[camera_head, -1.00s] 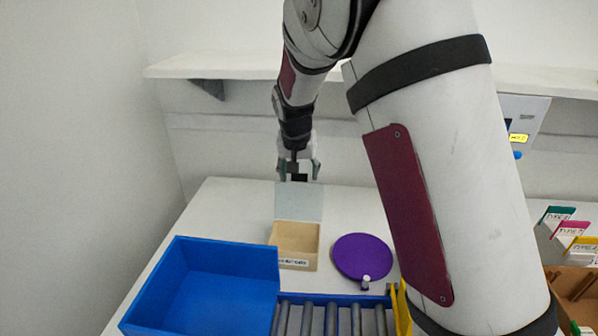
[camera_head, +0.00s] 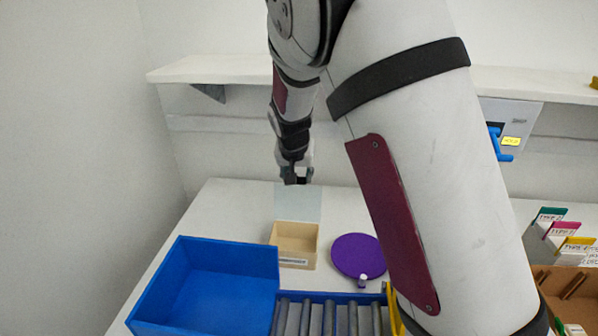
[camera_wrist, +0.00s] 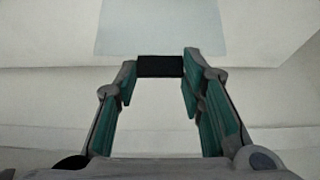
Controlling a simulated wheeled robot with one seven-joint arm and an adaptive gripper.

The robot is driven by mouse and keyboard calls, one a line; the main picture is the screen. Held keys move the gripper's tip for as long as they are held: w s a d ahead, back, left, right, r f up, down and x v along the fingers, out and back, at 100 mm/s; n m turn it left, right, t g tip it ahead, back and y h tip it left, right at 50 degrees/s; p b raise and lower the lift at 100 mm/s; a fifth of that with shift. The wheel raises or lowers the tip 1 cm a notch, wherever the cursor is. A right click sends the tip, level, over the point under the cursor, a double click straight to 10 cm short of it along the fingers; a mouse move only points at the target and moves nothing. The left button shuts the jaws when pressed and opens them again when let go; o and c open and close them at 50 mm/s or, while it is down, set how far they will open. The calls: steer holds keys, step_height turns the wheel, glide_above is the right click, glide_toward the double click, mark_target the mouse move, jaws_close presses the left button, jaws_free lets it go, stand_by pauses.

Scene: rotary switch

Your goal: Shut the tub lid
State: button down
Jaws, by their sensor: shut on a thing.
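The tan tub (camera_head: 296,245) stands on the white table with its lid (camera_head: 297,203) raised. The lid is a pale translucent panel standing up at the tub's back edge. My gripper (camera_head: 297,180) is at the lid's top edge. In the wrist view, my gripper's (camera_wrist: 160,75) green-padded fingers stand on either side of a black tab (camera_wrist: 160,66) and are shut on it. The tab meets the edge of the pale lid panel (camera_wrist: 160,30). The tub's inside looks empty.
A blue bin (camera_head: 215,290) is left of the tub, and a purple disc (camera_head: 358,256) with a small white knob is right. A roller strip (camera_head: 330,316) lies in front. A shelf (camera_head: 220,72) runs along the wall behind. A panel with a blue lever (camera_head: 500,145) is at right.

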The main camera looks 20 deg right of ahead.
steer(key=s+a+f+t+h+p, duration=0.1)
steer(key=s+a+f+t+p, duration=0.1)
steer(key=s+p, duration=0.4)
steer(key=s+a+f+t+h+p, duration=0.1)
steer(key=s+a+f+t+p, duration=0.1)
steer(key=s+p, duration=0.3)
steer(key=shift+s+a+f+t+p, duration=0.35)
steer(key=shift+s+a+f, duration=0.25)
steer(key=shift+s+f, duration=0.3)
steer(key=c, duration=1.5)
jaws_free()
steer(key=shift+w+a+r, duration=0.15)
steer(key=shift+a, duration=0.1)
steer(key=shift+c, duration=0.2)
steer(key=o, duration=0.5)
steer(key=shift+d, duration=0.1)
steer(key=shift+r, duration=0.1)
steer(key=v, duration=1.2)
